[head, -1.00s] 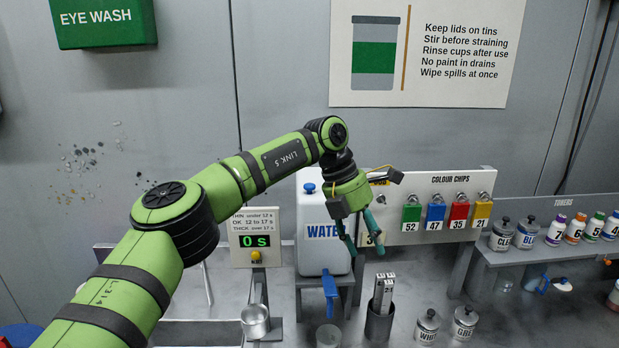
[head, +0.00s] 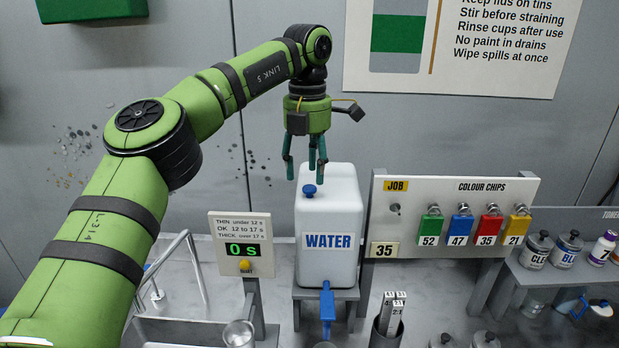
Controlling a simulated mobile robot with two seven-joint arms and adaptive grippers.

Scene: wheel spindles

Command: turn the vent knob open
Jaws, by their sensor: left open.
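The vent knob is the small blue knob (head: 309,190) on top of the white water container (head: 341,205), which is labelled WATER. My left gripper (head: 304,170) is open and points down above the container's top, its teal fingers close over the knob. I cannot tell whether the fingers touch it; a small part of the knob shows below the fingertips. A blue tap (head: 328,302) sticks out at the container's lower front. My right gripper is not in view.
A timer board (head: 242,244) reading 0 s stands left of the container. A colour chips board (head: 455,212) stands to the right. A dark cup with grey sticks (head: 388,320) stands in front. A sink with a rail (head: 183,262) is at the left.

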